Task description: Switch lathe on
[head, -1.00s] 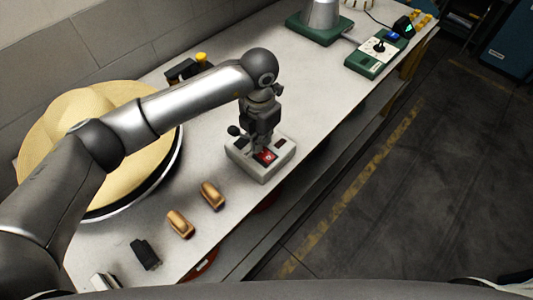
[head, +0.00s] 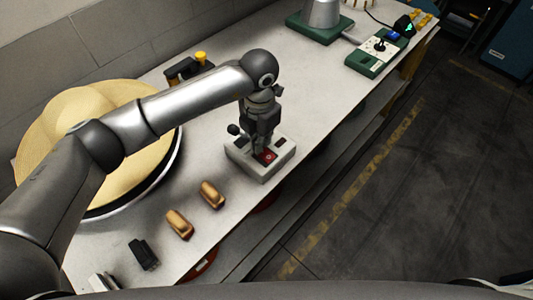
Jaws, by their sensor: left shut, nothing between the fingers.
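A light grey control box (head: 262,173) sits on the bench near its front edge. It has a red switch (head: 269,156) on top and a dark lever with a ball knob (head: 233,129) at its left. My left gripper (head: 257,150) points down over the box, shut and empty, its fingertips right beside the red switch. The gripper hides part of the box top, and I cannot tell whether the fingertips touch the switch. No machine here is plainly a lathe. My right gripper is not in view.
Two wooden-handled brushes (head: 212,194) and a black block (head: 144,254) lie near the front. A green control box (head: 372,62) stands at the far end. The bench (head: 330,95) is clear between.

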